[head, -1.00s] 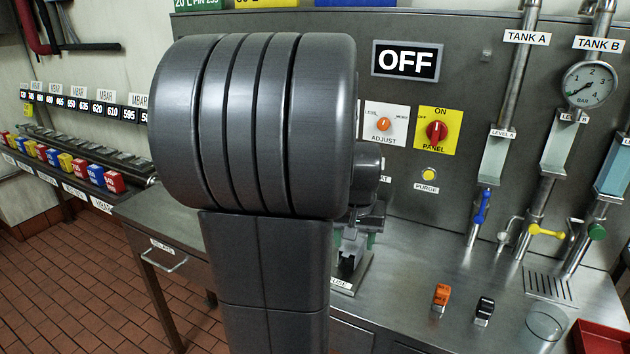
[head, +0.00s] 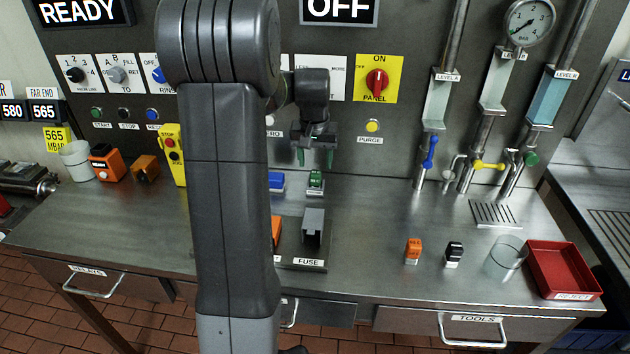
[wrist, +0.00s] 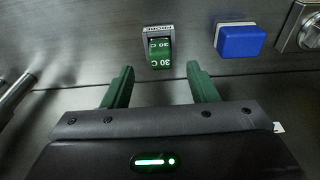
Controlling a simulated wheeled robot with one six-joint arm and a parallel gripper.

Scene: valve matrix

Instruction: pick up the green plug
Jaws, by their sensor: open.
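The green plug (head: 315,179) sits upright in a small grey holder on the steel bench, near the back panel. In the wrist view the green plug (wrist: 160,52), marked "30 C", lies ahead of my gripper and roughly centred between its fingers. My gripper (head: 315,160) has green fingers pointing down just above the plug in the head view. In the wrist view my gripper (wrist: 161,76) is open, with nothing between its fingers. Whether the fingertips overlap the plug in height is hard to tell.
A blue block (head: 276,181) sits close left of the plug; it also shows in the wrist view (wrist: 240,41). The FUSE stand (head: 313,228) is in front. An orange plug (head: 414,249), a black plug (head: 454,253) and a red reject tray (head: 563,270) are to the right.

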